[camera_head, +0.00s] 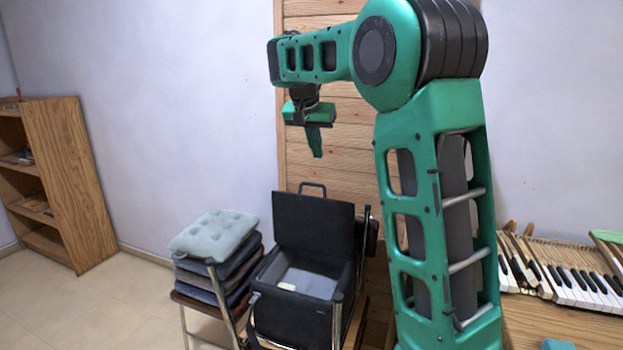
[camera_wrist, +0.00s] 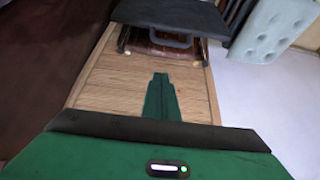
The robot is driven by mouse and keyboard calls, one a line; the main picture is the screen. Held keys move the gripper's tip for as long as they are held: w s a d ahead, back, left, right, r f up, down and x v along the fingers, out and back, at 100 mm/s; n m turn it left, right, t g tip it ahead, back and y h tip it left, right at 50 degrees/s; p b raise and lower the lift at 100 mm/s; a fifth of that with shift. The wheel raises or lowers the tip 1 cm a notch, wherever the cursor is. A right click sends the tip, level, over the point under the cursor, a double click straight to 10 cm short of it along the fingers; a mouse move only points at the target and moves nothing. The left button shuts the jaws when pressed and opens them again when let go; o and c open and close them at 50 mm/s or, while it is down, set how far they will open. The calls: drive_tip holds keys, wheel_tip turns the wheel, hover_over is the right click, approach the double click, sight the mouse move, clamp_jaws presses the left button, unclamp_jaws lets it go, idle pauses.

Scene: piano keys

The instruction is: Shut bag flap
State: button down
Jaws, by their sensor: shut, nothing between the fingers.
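The black bag (camera_head: 290,318) sits on a chair with its flap (camera_head: 314,225) open and standing upright at the back. A handle (camera_head: 312,187) is on the flap's top edge. The bag's inside is hidden there.
A stack of cushions (camera_head: 217,236) stands on a chair left of the bag. A wooden panel (camera_head: 330,130) is on the wall behind. Piano keys (camera_head: 575,285) lie at the right. A wooden shelf (camera_head: 75,185) stands far left. The air above the bag is free.

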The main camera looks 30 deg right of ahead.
drive_tip(key=w+x, duration=0.2)
drive_tip(key=x, duration=0.8)
drive_tip(key=s+a, duration=0.2)
drive_tip(key=a, duration=0.1)
drive_tip(key=shift+s+a+f, duration=0.1)
drive_tip(key=shift+s+a, duration=0.1)
drive_tip(key=shift+s, duration=0.15)
drive_tip(key=shift+a, duration=0.1)
